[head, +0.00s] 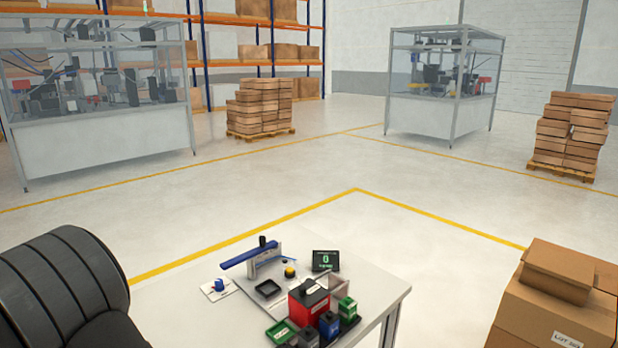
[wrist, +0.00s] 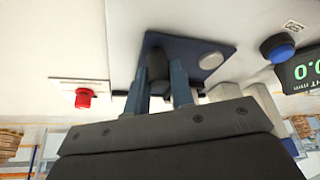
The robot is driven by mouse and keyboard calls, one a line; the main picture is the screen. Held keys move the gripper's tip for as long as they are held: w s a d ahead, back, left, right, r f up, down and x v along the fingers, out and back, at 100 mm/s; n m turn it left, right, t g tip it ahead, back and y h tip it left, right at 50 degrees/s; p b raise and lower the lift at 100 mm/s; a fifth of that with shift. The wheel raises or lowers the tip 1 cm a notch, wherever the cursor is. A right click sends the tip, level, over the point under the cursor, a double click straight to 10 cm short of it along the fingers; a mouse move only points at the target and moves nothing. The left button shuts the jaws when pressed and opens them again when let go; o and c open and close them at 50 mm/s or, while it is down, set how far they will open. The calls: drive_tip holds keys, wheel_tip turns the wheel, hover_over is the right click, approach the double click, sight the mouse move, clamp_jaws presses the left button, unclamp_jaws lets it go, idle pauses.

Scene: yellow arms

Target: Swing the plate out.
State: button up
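In the wrist view a dark blue plate (wrist: 212,48) lies at the top middle, with a pale round spot on its right part. A black knob (wrist: 158,66) stands up from its left part. The two blue-grey fingers of my gripper (wrist: 160,75) stand on either side of the knob, which fills the gap between their tips, so my gripper looks shut on it. My gripper does not show in the head view. There a blue bar (head: 248,255) with a black knob on top sits on a bench; I cannot tell whether it is the same plate.
In the head view the bench (head: 375,290) holds a red box (head: 308,305), several small containers and a display (head: 325,260). Cartons (head: 555,300) stand at right.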

drive_tip(key=shift+s, duration=0.1)
drive_tip(key=shift+s+d, duration=0.55)
drive_tip(key=shift+s, duration=0.3)
drive_tip(key=shift+s+d, duration=0.35)
drive_tip(key=shift+s, duration=0.6)
drive_tip(key=shift+s+d, duration=0.15)
drive_tip(key=shift+s, duration=0.7)
